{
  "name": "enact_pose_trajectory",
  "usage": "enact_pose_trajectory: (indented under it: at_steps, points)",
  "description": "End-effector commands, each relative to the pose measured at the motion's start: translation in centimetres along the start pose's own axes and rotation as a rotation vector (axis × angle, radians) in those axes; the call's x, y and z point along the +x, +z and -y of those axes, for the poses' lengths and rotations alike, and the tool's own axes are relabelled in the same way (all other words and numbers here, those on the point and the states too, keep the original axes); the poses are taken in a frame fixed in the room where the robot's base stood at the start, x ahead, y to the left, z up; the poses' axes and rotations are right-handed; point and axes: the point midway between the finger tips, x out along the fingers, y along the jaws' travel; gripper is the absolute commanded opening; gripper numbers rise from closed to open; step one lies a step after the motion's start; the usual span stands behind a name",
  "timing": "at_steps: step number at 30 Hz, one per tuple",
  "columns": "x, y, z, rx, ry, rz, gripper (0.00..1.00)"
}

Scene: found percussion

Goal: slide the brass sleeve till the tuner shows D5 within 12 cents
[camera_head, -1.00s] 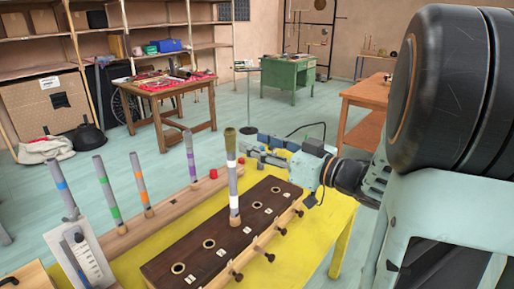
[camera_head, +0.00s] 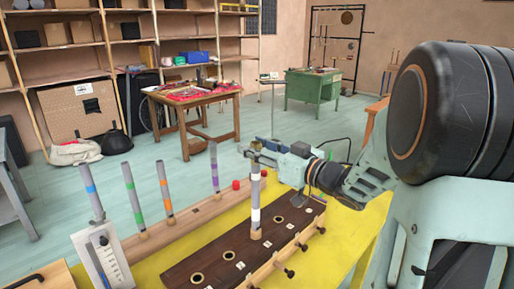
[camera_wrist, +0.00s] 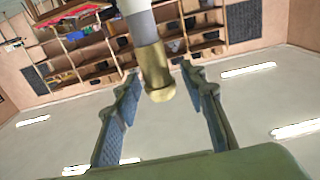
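A grey tube with a white band (camera_head: 255,205) stands upright in the dark slotted block (camera_head: 215,254). The brass sleeve (camera_wrist: 154,74) is at the tube's free end in the wrist view; in the head view my gripper mostly hides it. My gripper (camera_head: 256,155) is at the tube's top. In the wrist view my gripper (camera_wrist: 160,72) is open, with one finger on each side of the sleeve and gaps visible. I cannot make out a tuner readout.
Several colour-banded tubes, such as the purple-banded tube (camera_head: 214,170), stand on a wooden rail (camera_head: 190,219) at the left. A white panel with a scale (camera_head: 104,258) stands at the front left. Pegs (camera_head: 281,270) line the block's front. The yellow tabletop (camera_head: 335,228) is bare at the right.

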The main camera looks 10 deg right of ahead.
Motion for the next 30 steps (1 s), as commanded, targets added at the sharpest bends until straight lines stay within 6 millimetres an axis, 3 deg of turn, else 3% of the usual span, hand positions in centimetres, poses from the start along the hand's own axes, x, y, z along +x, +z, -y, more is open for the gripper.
enact_pose_trajectory:
  at_steps: [1, 10, 30]
  points:
    - [-0.01, 0.00, 0.00, 0.000, 0.000, 0.000, 0.31]
    - [-0.03, 0.00, 0.01, 0.000, 0.000, 0.000, 0.00]
    - [-0.03, 0.89, 0.01, -0.001, 0.000, 0.000, 0.00]
